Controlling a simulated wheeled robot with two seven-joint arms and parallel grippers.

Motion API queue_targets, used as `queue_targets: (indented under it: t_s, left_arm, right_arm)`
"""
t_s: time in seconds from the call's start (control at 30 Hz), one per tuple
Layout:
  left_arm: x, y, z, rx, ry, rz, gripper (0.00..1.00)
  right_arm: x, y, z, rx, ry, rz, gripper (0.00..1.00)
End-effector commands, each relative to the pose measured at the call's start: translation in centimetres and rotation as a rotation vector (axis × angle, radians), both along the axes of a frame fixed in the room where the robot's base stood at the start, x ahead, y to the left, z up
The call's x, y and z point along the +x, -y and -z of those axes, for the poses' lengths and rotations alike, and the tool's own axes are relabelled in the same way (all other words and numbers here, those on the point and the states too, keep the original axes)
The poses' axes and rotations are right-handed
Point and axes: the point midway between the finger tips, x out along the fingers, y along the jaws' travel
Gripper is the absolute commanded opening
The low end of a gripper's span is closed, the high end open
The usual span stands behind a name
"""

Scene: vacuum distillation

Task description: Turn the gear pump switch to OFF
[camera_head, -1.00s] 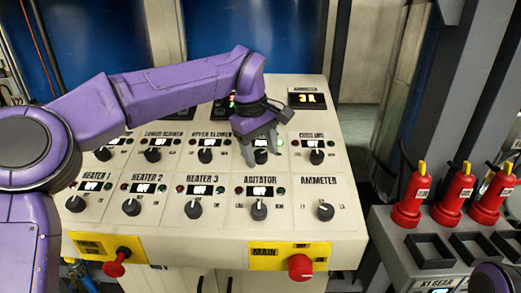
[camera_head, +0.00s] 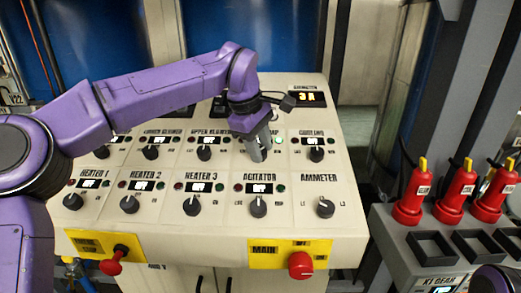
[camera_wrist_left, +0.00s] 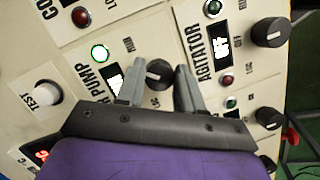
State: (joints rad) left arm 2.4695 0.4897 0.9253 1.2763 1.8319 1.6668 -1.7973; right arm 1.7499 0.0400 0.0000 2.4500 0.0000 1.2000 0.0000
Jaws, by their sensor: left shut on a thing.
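The gear pump switch is a black round knob (camera_wrist_left: 157,73) with a pale pointer line, on the cream panel. In the left wrist view it sits between the two grey fingers of my left gripper (camera_wrist_left: 159,67), which is shut on it. A lit green lamp (camera_wrist_left: 100,53) and a small display (camera_wrist_left: 113,79), partly covered by a finger, are beside it. In the head view my left gripper (camera_head: 258,153) points down at the panel and hides the knob.
The agitator knob (camera_head: 258,206) and its display are just below my left gripper. The cooling knob (camera_head: 317,154) is to its right. A red main knob (camera_head: 300,265) is at the panel's front. Red bottles (camera_head: 455,191) stand on a grey unit at right.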

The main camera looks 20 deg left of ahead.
Motion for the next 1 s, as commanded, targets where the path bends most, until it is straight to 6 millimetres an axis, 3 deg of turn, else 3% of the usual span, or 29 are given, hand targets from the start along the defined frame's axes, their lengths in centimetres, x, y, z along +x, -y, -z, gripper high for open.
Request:
queue_targets:
  t_s: [0.03, 0.6, 1.0]
  left_arm:
    - [-0.1, -0.1, 0.9, -0.012, -0.006, -0.038, 0.06]
    - [-0.2, 0.0, 1.1, -0.186, 0.039, -0.501, 0.06]
    - [-0.3, 0.0, 1.0, -0.244, 0.053, -0.662, 0.06]
  right_arm:
    - [0.0, 0.0, 0.7, 0.000, 0.000, 0.000, 0.43]
    - [0.0, 0.0, 4.3, 0.000, 0.000, 0.000, 0.43]
    - [0.0, 0.0, 5.5, 0.000, 0.000, 0.000, 0.43]
